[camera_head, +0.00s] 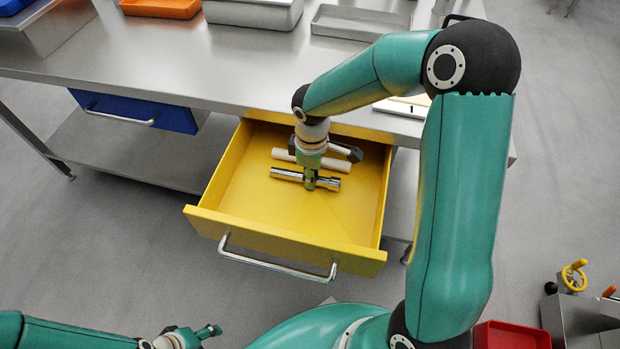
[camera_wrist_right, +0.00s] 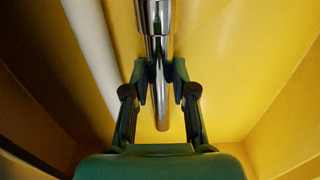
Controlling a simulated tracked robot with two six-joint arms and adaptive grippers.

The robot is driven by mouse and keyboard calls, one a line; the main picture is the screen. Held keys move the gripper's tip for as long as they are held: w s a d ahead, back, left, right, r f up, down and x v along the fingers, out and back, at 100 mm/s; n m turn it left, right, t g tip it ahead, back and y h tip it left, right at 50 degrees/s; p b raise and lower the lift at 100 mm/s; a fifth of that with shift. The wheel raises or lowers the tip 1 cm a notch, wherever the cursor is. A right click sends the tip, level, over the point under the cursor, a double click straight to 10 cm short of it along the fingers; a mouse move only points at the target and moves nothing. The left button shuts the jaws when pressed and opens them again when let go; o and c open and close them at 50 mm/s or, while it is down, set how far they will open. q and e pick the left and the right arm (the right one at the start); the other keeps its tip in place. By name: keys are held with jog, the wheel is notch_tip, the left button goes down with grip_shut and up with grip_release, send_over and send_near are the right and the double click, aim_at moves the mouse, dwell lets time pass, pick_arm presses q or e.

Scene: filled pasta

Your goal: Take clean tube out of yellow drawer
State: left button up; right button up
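The yellow drawer (camera_head: 335,218) is pulled open under the table. Inside lie a shiny chrome tube (camera_head: 327,183) and, behind it, a whitish tube (camera_head: 334,163). My right gripper (camera_head: 310,185) points down into the drawer at the chrome tube. In the right wrist view, the fingertips of my right gripper (camera_wrist_right: 161,84) are on both sides of the chrome tube's narrower part (camera_wrist_right: 160,102) and appear closed against it. The whitish tube (camera_wrist_right: 92,40) lies apart on the left there. My left gripper (camera_head: 197,335) is low at the bottom left, away from the drawer; its opening is unclear.
The drawer's side walls and front with a metal handle (camera_head: 275,265) surround the gripper. A closed blue drawer (camera_head: 135,108) is at the left. Metal trays (camera_head: 355,22) and an orange tray (camera_head: 160,8) stand on the tabletop (camera_head: 215,70). A red bin (camera_head: 510,335) is at bottom right.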

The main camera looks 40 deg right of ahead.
grip_shut()
jog(key=shift+r, duration=0.2)
